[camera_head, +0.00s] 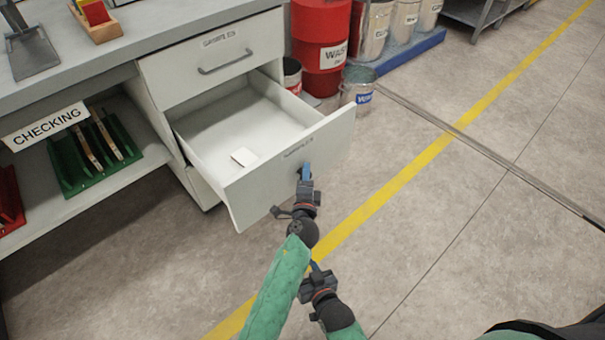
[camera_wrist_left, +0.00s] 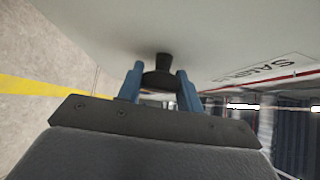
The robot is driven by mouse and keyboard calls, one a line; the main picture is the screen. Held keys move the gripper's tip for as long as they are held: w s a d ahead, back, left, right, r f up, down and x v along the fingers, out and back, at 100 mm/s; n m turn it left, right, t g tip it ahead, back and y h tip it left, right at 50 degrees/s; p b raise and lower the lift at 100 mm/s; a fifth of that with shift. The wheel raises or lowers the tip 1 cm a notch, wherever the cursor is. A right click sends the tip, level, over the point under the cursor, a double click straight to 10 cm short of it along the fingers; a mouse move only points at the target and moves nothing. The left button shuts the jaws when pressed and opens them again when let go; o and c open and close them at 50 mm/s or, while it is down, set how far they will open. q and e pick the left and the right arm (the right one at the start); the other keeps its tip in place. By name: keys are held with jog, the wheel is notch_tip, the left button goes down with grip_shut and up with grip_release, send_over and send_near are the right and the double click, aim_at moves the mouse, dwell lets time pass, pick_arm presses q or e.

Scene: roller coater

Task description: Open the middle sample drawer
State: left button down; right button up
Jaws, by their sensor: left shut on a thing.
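The middle sample drawer (camera_head: 268,172) is pulled well out of the white cabinet, its inside in view. A small white flat piece (camera_head: 244,157) lies on its floor. My left gripper (camera_head: 305,172) is at the outer face of the drawer front, shut on its handle. In the left wrist view the blue fingers stand on both sides of the dark drawer handle (camera_wrist_left: 161,75). Most of the handle is hidden in the head view. My right gripper (camera_head: 316,267) is lower in the picture, away from the drawer; its finger gap is not clear.
The upper drawer (camera_head: 222,58) is shut. A metal bucket (camera_head: 359,85) and red waste drum (camera_head: 321,45) stand behind the open drawer. A shelf with a green rack (camera_head: 95,150) is at left.

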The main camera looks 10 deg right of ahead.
pick_arm(q)
jog(key=shift+s, duration=0.15)
pick_arm(e)
jog(key=shift+r, duration=0.25)
pick_arm(q)
jog(key=c, duration=1)
grip_release()
jog(key=shift+o, duration=0.2)
